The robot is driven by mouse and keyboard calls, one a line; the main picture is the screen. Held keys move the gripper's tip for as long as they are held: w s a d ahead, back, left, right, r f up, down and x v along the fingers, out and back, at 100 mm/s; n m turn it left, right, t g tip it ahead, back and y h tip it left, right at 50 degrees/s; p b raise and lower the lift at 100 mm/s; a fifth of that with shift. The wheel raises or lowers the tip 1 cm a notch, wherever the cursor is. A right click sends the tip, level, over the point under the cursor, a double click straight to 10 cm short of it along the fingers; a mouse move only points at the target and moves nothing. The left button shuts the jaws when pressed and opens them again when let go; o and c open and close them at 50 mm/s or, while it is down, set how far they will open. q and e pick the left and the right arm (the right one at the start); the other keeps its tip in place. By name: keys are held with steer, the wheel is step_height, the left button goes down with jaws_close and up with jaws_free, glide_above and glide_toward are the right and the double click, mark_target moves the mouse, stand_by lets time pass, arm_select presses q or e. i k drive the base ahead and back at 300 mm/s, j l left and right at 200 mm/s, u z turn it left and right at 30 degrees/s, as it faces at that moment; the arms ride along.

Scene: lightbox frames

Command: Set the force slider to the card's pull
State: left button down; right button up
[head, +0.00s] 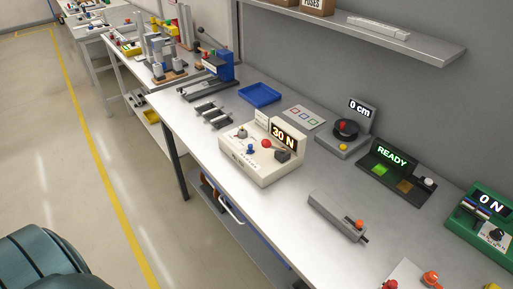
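A beige box (262,160) on the bench bears a black sign reading "30 N" (284,136), plus a red knob, a blue knob and a dark block. A green box (480,222) at the right edge has a display reading "0 N" (490,203) and a dark round knob. A long grey unit (335,214) with an orange knob (359,224) at its right end lies in front. I cannot tell for certain which control is the force slider. Neither of my grippers is in view.
A black panel reading "READY" (391,156) and a grey dial unit reading "0 cm" (345,132) stand at the back. A blue tray (259,95) and a blue press (218,70) are farther left. A shelf (400,42) overhangs the bench. Open floor lies left.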

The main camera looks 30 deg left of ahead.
mark_target(250, 151)
steer(key=k+j+u, duration=0.1)
steer(key=u, duration=0.3)
steer(key=k+j+u, duration=0.15)
steer(key=u, duration=0.2)
